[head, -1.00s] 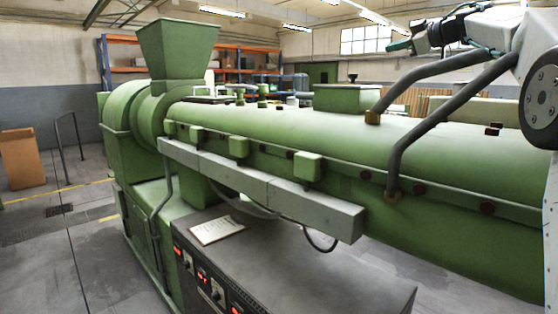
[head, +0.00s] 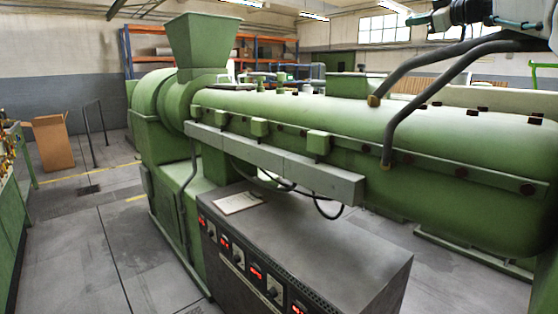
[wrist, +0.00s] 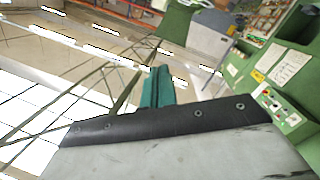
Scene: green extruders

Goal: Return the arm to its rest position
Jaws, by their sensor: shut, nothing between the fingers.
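My gripper (head: 416,21) shows at the top right of the head view, with teal fingertips pointing left. It is above and in front of the far wall windows, clear of the long green extruder (head: 330,112) below it. Part of my arm is cut off by the right edge. In the wrist view my gripper's teal fingers (wrist: 157,88) are close together, shut with nothing held, and the picture is tilted.
A dark control cabinet (head: 345,245) with a paper sheet on top stands in front of the extruder. Grey bent pipes (head: 435,95) rise from the barrel towards the upper right. Open floor (head: 75,235) lies at left, with a brown box (head: 52,142) and railing.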

